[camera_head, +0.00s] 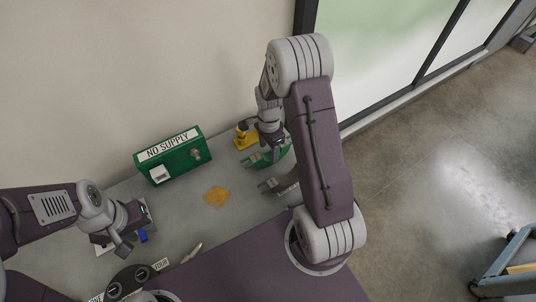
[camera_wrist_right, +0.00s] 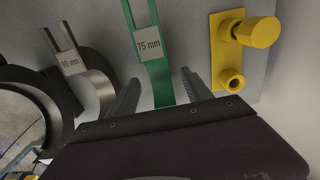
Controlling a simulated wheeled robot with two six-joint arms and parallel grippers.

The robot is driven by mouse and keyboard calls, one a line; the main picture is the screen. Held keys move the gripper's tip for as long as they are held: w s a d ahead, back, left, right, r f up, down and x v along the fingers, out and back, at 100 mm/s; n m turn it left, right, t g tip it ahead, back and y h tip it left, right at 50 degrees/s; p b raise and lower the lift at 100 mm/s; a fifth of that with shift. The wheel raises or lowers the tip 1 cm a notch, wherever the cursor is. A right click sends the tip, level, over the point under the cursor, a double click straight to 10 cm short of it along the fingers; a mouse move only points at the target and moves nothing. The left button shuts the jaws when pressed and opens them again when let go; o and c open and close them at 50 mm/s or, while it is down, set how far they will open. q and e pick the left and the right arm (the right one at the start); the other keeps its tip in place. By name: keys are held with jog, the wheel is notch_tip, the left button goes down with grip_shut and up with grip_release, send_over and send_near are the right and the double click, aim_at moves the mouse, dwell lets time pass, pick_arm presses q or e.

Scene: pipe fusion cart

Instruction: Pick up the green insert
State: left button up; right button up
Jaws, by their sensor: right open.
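The green insert (camera_wrist_right: 158,75), labelled 75 mm, lies in the middle of the right wrist view. It has a forked far end and a stem that runs down toward my right gripper (camera_wrist_right: 160,88). The right gripper is open, with one finger on each side of the stem; I cannot tell whether either finger touches it. In the head view, green parts of the insert (camera_head: 284,161) show beneath the right gripper (camera_head: 268,150), which hides some of them. My left gripper (camera_head: 124,238) is at the lower left, over the table and away from the insert; its finger opening is unclear.
A grey insert (camera_wrist_right: 92,82) labelled 90 mm lies left of the green one. A yellow fitting (camera_wrist_right: 230,45) stands close on the right. A green NO SUPPLY box (camera_head: 174,158) stands by the wall, with an orange patch (camera_head: 216,197) on the table (camera_head: 190,222) before it.

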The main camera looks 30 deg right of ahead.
jog(key=shift+w+a+f, duration=0.1)
jog(key=shift+w+f, duration=0.05)
jog(key=shift+w, duration=0.05)
jog(key=f, duration=0.3)
jog(key=d+f+p, duration=0.1)
jog(key=shift+s+f, duration=0.3)
jog(key=shift+s, duration=0.1)
jog(key=shift+w+a+f, duration=0.2)
jog(key=shift+w, duration=0.05)
grip_shut()
